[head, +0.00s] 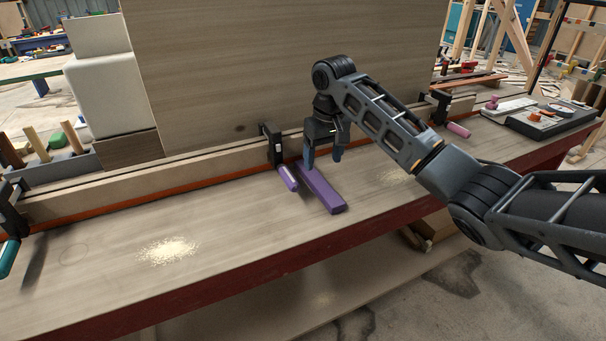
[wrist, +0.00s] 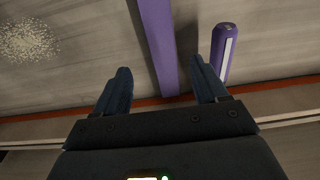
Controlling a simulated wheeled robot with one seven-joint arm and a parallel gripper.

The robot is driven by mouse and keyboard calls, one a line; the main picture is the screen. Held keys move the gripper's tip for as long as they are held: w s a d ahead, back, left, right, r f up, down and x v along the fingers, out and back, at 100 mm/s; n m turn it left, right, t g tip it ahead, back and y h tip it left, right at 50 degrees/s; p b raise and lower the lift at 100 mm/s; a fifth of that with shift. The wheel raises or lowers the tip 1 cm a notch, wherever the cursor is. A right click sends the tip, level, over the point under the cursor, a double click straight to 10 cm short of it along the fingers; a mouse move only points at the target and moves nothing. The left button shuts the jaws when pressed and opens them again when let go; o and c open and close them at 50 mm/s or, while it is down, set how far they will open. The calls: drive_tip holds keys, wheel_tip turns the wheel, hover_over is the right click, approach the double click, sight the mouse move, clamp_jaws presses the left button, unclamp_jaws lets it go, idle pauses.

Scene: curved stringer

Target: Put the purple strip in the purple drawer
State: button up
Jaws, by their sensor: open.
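The purple strip (head: 322,190) is a long flat bar lying on the workbench, its near end pointing toward the front edge. In the wrist view the strip (wrist: 158,42) runs between my two fingers, with a gap on each side. My gripper (head: 323,160) is open and empty, pointing down over the strip's far part. In the wrist view my gripper (wrist: 160,72) has both blue fingertips apart from the strip. How high the fingertips are above the bench is hard to tell. No purple drawer shows in either view.
A clamp with a purple handle (head: 288,178) stands close left of the strip; its handle (wrist: 224,52) is near the right finger in the wrist view. A fence (head: 150,180) and tall panel (head: 220,75) are behind. Sawdust (head: 167,251) lies left. A dark tray (head: 552,120) is right.

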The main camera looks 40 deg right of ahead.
sight(318, 180)
drive_tip(key=shift+w+f, duration=0.15)
drive_tip(key=shift+w, duration=0.1)
drive_tip(key=shift+d+f, duration=0.1)
drive_tip(key=shift+f, duration=0.2)
drive_tip(key=shift+w+f+p, duration=0.15)
drive_tip(key=shift+f, duration=1)
drive_tip(key=shift+w+f+p, duration=0.15)
drive_tip(key=shift+w+f, duration=0.05)
drive_tip(key=shift+f, duration=0.9)
drive_tip(key=shift+w+f+p, duration=0.15)
drive_tip(key=shift+f, duration=1)
drive_tip(key=c, duration=1.3)
